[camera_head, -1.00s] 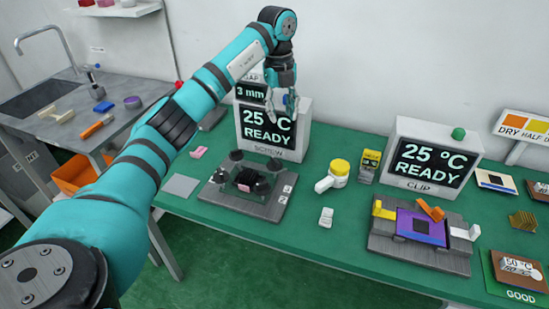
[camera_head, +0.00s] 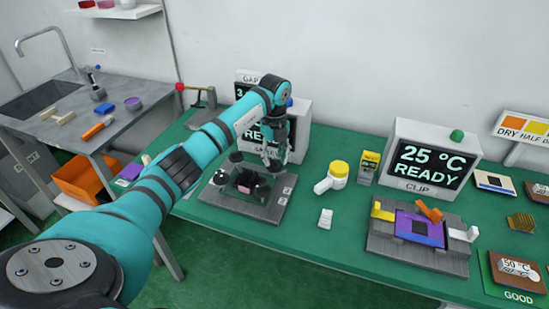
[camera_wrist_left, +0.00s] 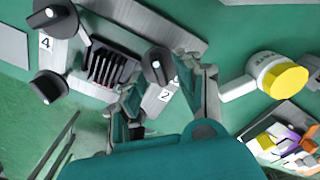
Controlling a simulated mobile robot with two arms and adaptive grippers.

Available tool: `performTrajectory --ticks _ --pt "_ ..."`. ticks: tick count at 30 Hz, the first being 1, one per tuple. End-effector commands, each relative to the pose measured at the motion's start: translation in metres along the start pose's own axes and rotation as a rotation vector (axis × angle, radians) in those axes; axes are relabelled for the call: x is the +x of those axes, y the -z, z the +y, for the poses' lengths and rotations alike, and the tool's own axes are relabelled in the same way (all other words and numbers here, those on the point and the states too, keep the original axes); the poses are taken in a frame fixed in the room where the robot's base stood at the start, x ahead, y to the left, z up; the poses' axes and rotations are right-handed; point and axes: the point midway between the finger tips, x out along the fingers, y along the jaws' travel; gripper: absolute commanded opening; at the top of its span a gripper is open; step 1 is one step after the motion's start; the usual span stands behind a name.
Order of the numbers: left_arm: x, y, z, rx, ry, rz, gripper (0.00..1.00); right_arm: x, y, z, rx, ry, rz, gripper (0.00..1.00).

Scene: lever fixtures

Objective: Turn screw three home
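The screw fixture is a grey plate (camera_head: 240,205) on the green table. It carries black knob-topped screws around a dark finned block (camera_head: 247,181), also seen in the left wrist view (camera_wrist_left: 108,68). That view shows one knob (camera_wrist_left: 50,18) near the label 4, another at lower left (camera_wrist_left: 48,86), and one (camera_wrist_left: 158,65) near the label 2. My left gripper (camera_head: 273,157) is low over the fixture's back right. In its wrist view its fingers (camera_wrist_left: 160,85) are apart, either side of the label 2 knob; contact is unclear. My right gripper is out of view.
The screw display (camera_head: 295,130) stands behind, partly covered by my arm. A white bottle with a yellow cap (camera_head: 340,168) and a small white block (camera_head: 325,217) stand right of the fixture. The clip fixture (camera_head: 420,250) is farther right. An orange bin (camera_head: 85,178) is left.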

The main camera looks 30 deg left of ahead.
Motion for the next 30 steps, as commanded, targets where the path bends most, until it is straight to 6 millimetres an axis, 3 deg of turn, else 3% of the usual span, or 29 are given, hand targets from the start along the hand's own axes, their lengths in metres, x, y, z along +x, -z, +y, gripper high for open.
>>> performTrajectory --ticks 6,14,22,30 --pt "0.014 0.0 0.0 0.0 -0.001 -0.001 0.35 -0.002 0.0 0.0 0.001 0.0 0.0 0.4" --pt "0.015 0.0 0.0 0.001 0.0 -0.001 0.35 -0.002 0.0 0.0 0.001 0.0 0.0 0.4" --pt "0.015 0.0 0.0 0.001 0.0 -0.001 0.0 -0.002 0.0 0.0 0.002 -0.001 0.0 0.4" --pt "0.015 0.0 0.0 0.004 0.0 -0.001 0.0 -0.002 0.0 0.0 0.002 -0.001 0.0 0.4"
